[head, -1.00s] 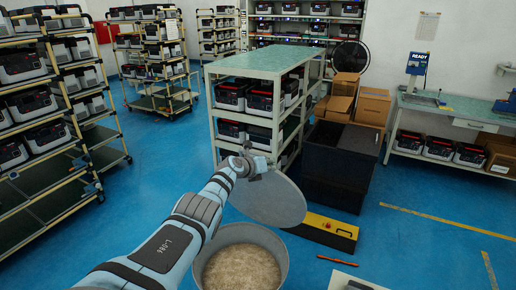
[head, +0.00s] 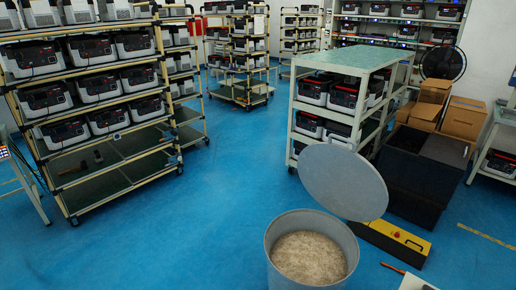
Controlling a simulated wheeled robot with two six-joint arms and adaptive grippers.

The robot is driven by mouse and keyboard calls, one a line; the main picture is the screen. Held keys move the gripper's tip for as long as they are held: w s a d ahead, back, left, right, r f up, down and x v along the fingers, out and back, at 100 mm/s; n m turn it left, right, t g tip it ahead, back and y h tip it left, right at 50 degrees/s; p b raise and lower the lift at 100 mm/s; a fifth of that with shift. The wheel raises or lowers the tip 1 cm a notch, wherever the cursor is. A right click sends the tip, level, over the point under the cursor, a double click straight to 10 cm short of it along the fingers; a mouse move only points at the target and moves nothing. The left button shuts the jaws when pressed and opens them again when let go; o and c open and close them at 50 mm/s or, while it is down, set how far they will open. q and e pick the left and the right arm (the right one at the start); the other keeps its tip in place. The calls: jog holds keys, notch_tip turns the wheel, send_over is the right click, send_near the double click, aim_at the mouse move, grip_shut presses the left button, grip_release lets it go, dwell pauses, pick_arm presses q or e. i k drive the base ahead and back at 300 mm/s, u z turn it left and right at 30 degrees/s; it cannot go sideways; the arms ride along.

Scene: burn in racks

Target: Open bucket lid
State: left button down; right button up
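The grey metal bucket (head: 300,220) stands on the blue floor at the lower middle of the head view. Its mouth is uncovered, and pale brown granular material (head: 308,258) shows inside. The round grey lid (head: 343,184) stands steeply tilted at the bucket's back right, clear of most of the mouth. Whether its lower edge touches the rim or is hinged there, I cannot tell. A small fitting shows at the lid's top edge. Neither my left gripper nor my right gripper is in view.
A yellow and black case (head: 395,242) and a large black bin (head: 422,170) stand right of the bucket. A green-topped shelf (head: 345,62) is behind it. Wheeled racks (head: 115,170) with power units stand at left. The floor between racks and bucket is clear.

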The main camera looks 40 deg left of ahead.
aim_at(341, 181)
jog(key=u, duration=0.55)
jog(key=k, duration=0.8)
jog(key=u, duration=0.8)
jog(key=i, duration=1.3)
jog(key=z, duration=1.35)
jog(key=i, duration=0.8)
jog(key=z, duration=0.9)
